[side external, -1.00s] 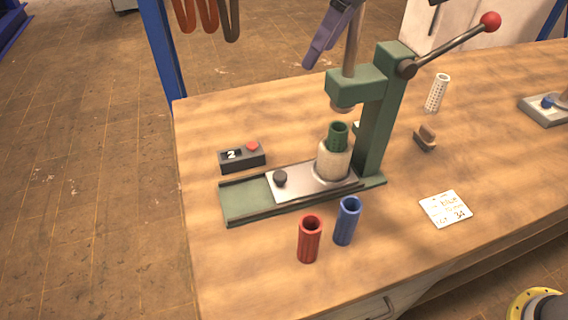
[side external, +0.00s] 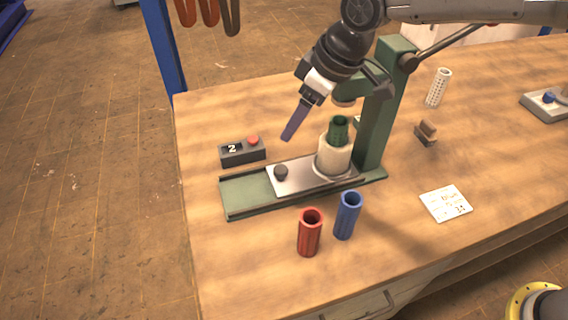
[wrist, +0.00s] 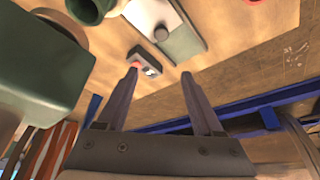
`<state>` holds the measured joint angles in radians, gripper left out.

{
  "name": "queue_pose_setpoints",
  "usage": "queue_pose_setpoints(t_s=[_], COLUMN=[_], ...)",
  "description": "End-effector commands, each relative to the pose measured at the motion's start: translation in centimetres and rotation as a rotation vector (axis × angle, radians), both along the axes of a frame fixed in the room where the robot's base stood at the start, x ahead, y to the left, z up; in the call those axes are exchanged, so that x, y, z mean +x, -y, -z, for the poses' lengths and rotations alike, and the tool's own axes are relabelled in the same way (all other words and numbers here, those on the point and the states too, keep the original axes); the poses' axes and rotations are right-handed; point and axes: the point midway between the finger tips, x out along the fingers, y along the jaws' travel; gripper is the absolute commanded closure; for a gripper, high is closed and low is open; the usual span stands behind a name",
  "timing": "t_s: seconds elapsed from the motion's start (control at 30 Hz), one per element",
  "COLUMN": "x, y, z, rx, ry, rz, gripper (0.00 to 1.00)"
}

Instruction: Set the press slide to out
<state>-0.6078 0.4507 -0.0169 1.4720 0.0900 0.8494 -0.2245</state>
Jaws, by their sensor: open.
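The press slide (side external: 300,178) is a grey metal plate with a dark knob (side external: 281,172), lying in the green base rail (side external: 245,197) of the press. A cream holder (side external: 333,158) with a green sleeve (side external: 339,129) stands at the slide's right end, next to the press column (side external: 378,125). The rail's left end is bare. My gripper (side external: 288,138) is above and behind the slide, tilted down to the left, apart from the knob. In the wrist view, my gripper (wrist: 165,80) has its fingers spread with nothing between them, and the knob (wrist: 160,33) shows beyond them.
A counter box (side external: 242,152) with a red button sits behind the rail's left end. A red sleeve (side external: 309,233) and a blue sleeve (side external: 347,216) stand in front of the rail. A paper note (side external: 446,203) and a brush (side external: 426,134) lie to the right.

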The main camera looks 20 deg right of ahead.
Motion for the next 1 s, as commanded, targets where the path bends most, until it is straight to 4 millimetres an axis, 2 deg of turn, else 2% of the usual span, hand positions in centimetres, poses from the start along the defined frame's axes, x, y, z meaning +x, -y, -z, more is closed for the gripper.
queue_pose_setpoints(t_s=[0.4,0.6,0.8,1.0], x=[-0.1,1.1,1.8,2.0], y=[0.1,-1.1,-1.8,-2.0], z=[7.7,11.1,13.3,14.1], rx=[-0.003,-0.003,-0.001,0.000], ry=[-0.007,-0.004,-0.001,-0.001], rz=[0.000,0.000,0.000,0.001], gripper=[0.32,0.32,0.32,0.32])
